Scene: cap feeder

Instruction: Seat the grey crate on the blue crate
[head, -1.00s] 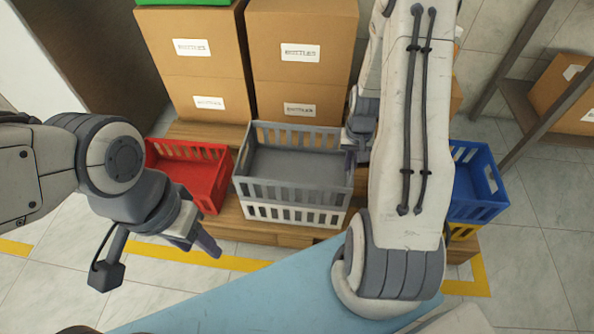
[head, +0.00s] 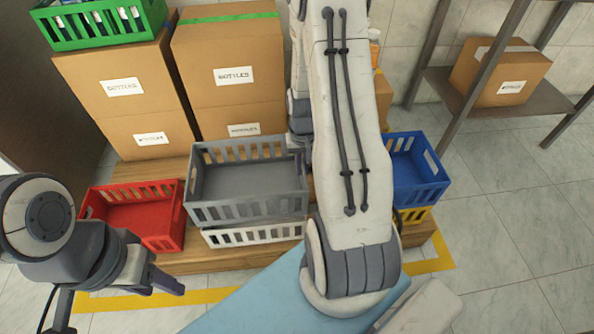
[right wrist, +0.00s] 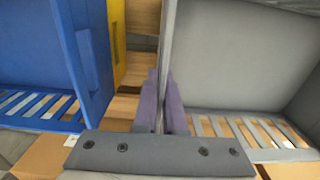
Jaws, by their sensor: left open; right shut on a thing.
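The grey crate (head: 247,209) is directly above the white crate (head: 254,234) in the head view; I cannot tell whether they touch. My right gripper (right wrist: 162,105) is shut on the grey crate's side wall, one finger on each side; the grey crate (right wrist: 240,85) fills the right of the wrist view. In the head view this gripper is partly hidden behind my arm. The blue crate (head: 423,195) stands to the right on the yellow crate (head: 415,215), partly behind my right arm, and shows at left in the wrist view (right wrist: 92,65). My left gripper (head: 160,284) is open and empty, low at left.
A red crate (head: 160,237) stands left of the grey one on the wooden pallet (head: 190,264). Tall cartons (head: 228,78) stand behind, with a green crate (head: 108,35) on the left stack. A shelf (head: 520,98) with a carton is at back right. Floor at right is clear.

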